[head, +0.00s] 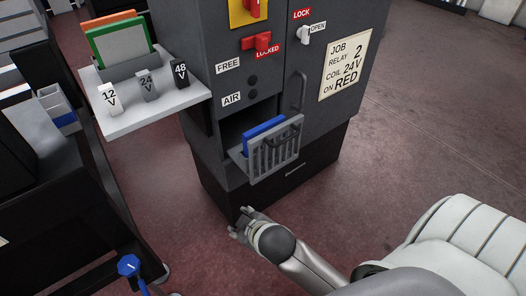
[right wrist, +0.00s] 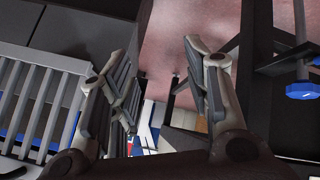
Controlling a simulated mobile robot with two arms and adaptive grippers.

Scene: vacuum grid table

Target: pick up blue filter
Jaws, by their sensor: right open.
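The blue filter (head: 264,134) stands in a grey slotted holder (head: 277,151) that tilts out of the cabinet's lower opening. Only its upper edge shows above the holder's front. My right gripper (head: 239,226) is below and slightly left of the holder, apart from it. In the right wrist view its two fingers (right wrist: 165,85) are spread with nothing between them. The holder's bars (right wrist: 38,95) are at the left of that view, with bits of blue behind them. My left gripper is not in view.
The dark cabinet (head: 225,122) carries red and white latches and a job card (head: 346,66). A white shelf (head: 150,110) at its left holds orange and green panels and voltage-marked blocks. A blue knob (head: 129,265) stands at lower left. Floor right of the cabinet is clear.

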